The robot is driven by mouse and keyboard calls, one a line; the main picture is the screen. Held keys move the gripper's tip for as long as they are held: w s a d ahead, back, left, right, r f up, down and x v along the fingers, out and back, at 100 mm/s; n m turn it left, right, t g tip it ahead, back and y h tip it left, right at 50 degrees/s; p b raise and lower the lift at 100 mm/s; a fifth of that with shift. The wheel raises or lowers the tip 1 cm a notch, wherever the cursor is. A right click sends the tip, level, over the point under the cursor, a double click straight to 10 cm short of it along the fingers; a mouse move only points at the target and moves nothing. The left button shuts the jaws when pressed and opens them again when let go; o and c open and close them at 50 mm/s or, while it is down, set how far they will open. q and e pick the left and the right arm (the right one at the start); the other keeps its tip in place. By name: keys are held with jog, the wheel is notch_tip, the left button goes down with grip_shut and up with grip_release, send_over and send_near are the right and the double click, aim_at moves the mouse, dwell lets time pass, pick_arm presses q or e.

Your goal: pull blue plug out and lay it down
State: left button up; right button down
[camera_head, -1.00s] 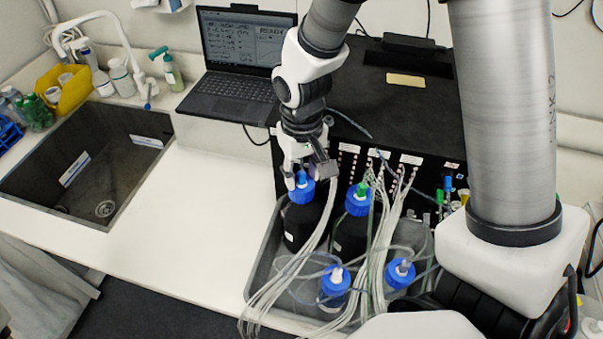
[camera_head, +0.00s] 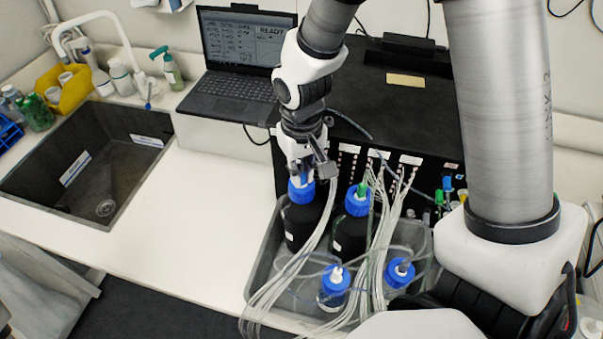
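The blue plug (camera_head: 304,180) stands upright in the blue cap (camera_head: 299,193) of the dark bottle (camera_head: 301,225) at the back left of the grey tray (camera_head: 256,275). My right gripper (camera_head: 304,177) points down from above at this cap. Its fingers are close together on either side of the blue plug and appear shut on it, hiding part of it. The plug looks to be still at the cap, with no clear gap below it. My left gripper is not in view.
A second dark bottle with a green plug (camera_head: 362,190) stands to the right; two bottles with blue caps (camera_head: 335,278) are in front. Pale tubes (camera_head: 300,270) run close to the gripper. White counter (camera_head: 190,220) is free between tray and sink (camera_head: 85,160). A laptop (camera_head: 240,60) is behind.

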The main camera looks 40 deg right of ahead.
aim_at(302, 166)
jog(key=shift+r+p, duration=0.65)
jog(key=shift+r, duration=2.35)
jog(key=shift+r, duration=0.1)
